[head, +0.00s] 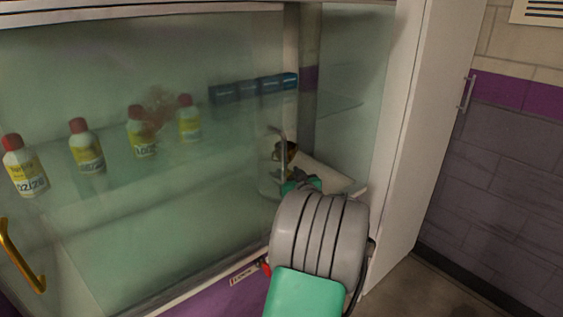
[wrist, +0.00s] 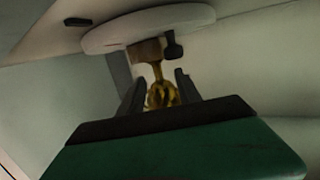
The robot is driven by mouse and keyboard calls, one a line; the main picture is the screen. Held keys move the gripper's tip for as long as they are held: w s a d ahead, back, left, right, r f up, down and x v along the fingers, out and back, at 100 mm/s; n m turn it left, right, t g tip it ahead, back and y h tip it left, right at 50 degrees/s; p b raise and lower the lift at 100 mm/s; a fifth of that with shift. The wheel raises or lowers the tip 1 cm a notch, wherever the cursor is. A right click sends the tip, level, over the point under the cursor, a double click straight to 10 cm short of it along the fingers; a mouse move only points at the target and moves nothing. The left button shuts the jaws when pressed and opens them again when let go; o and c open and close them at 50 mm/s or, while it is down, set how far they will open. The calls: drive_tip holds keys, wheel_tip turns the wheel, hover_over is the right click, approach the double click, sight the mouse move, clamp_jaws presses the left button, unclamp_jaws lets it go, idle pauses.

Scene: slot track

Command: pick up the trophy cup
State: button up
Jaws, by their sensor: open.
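The trophy cup (wrist: 161,94) is gold with a brown block-like base (wrist: 147,51); it shows in the middle of the wrist view. In the head view a small part of the gold cup (head: 287,149) shows behind the glass, inside the cabinet. My gripper (wrist: 160,80) is open, with one dark finger on each side of the cup in the wrist picture. I cannot tell whether either finger touches it. In the head view my arm reaches into the cabinet's right end and hides most of the gripper.
Several red-capped yellow bottles (head: 86,147) stand on the glass shelf to the left. Dark blue boxes (head: 254,88) line the shelf behind. A white cabinet door (head: 425,130) stands right of my arm. A pale round plate (wrist: 150,27) lies beside the trophy base in the wrist view.

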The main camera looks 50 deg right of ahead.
drive_tip(key=x, duration=0.5)
drive_tip(key=shift+w+d, duration=0.2)
drive_tip(key=shift+d, duration=0.1)
drive_tip(key=shift+c, duration=0.2)
clamp_jaws()
idle(0.9)
